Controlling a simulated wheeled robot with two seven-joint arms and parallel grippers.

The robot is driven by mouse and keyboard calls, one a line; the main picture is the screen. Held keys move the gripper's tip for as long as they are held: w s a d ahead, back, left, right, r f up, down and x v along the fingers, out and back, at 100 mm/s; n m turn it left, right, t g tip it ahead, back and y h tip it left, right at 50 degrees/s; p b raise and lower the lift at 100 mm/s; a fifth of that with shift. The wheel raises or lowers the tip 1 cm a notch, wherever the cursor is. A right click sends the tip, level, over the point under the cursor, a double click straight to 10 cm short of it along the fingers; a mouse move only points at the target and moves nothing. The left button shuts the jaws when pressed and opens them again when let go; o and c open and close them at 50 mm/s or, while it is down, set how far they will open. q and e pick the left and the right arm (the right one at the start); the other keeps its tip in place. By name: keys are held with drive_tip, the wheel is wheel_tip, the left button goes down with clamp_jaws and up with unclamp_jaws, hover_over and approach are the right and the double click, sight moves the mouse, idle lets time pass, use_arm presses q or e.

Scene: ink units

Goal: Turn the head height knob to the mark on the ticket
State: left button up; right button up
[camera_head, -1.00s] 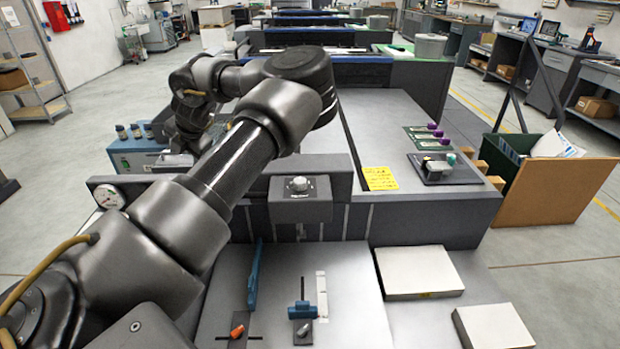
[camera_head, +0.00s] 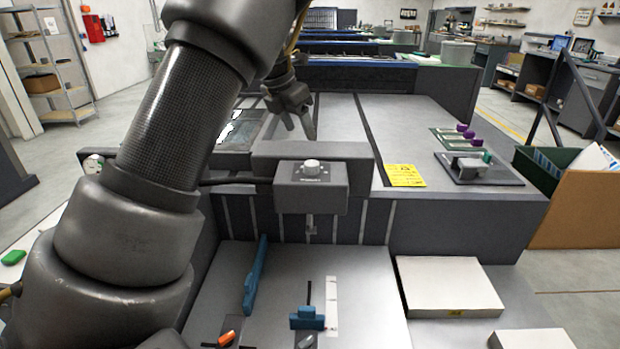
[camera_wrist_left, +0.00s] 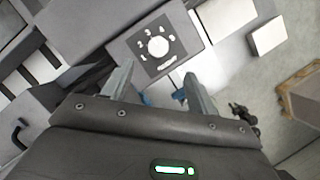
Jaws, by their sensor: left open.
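The head height knob (camera_head: 311,165) is a pale round knob on top of a dark grey box (camera_head: 311,198) on the machine's front. In the left wrist view the knob (camera_wrist_left: 158,46) sits on a dark plate with numbers around it; its setting is too small to read surely. The yellow ticket (camera_head: 404,175) lies on the machine top to the right; its writing is not legible. My left gripper (camera_head: 299,132) is open and empty, behind the knob in the head view, and apart from it. In the wrist view its fingers (camera_wrist_left: 157,72) point towards the knob. My right gripper is not in view.
Blue clamps (camera_head: 307,318) and an orange-tipped lever (camera_head: 227,338) sit on the tray below. A white stack (camera_head: 448,287) lies to the right. A dark tray with a small device (camera_head: 478,168) stands on the machine. A round gauge (camera_head: 92,163) is at left.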

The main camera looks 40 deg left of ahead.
sight(311, 163)
use_arm(q)
drive_tip(key=shift+a+f, duration=0.1)
drive_tip(key=shift+f, duration=0.3)
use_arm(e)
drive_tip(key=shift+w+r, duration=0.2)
use_arm(q)
drive_tip(key=x, duration=1)
drive_tip(key=shift+w+f, duration=0.15)
drive_tip(key=shift+f, duration=0.1)
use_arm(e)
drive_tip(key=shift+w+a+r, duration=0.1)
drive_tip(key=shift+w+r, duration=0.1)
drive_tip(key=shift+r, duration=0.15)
use_arm(q)
drive_tip(key=c, duration=1)
